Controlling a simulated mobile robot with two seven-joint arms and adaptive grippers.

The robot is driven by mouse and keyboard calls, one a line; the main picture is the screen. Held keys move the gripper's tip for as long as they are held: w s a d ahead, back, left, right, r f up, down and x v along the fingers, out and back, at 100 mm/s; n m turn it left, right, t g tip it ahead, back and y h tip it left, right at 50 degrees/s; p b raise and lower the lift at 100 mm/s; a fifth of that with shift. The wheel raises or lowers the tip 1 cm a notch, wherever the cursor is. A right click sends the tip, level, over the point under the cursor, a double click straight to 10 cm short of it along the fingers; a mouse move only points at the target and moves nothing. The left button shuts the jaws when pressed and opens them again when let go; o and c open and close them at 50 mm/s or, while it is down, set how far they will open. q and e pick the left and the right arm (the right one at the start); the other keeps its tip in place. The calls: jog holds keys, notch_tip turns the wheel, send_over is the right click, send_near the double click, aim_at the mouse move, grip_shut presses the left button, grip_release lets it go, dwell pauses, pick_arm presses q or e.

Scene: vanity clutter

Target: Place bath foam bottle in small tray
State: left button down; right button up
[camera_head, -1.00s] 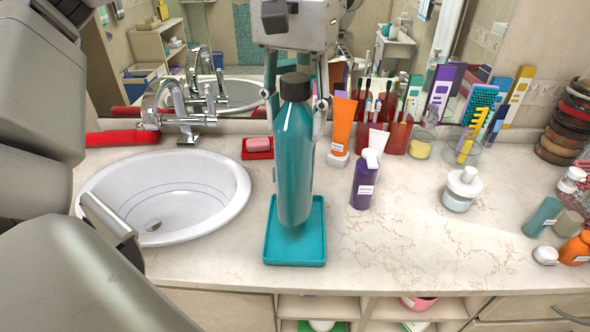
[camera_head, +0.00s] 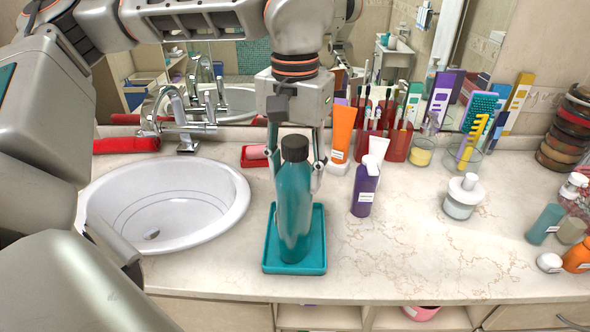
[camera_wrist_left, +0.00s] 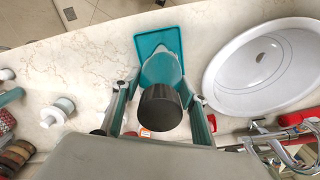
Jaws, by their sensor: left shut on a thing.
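The bath foam bottle (camera_head: 294,205) is teal with a black cap and is upright over the small teal tray (camera_head: 314,266). Its base appears down on the tray floor, inside the rim. In the left wrist view the bottle's black cap (camera_wrist_left: 160,107) is between the fingers, and the tray (camera_wrist_left: 168,40) shows beyond the bottle. My right gripper is in neither view.
The white sink basin (camera_head: 165,205) is left of the tray. A purple pump bottle (camera_head: 364,190) and an orange tube (camera_head: 342,130) stand to the right and behind. A white-lidded jar (camera_head: 463,196) stands farther right. The counter in front of it is clear.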

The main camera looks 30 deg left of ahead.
aim_at(295, 141)
pick_arm(q)
jog(key=c, duration=1.2)
grip_release()
jog(key=shift+f, duration=0.1)
jog(key=shift+o, duration=0.2)
notch_tip(295, 141, up, 12)
jog(key=shift+r+p, duration=0.15)
jog(key=shift+p, duration=0.55)
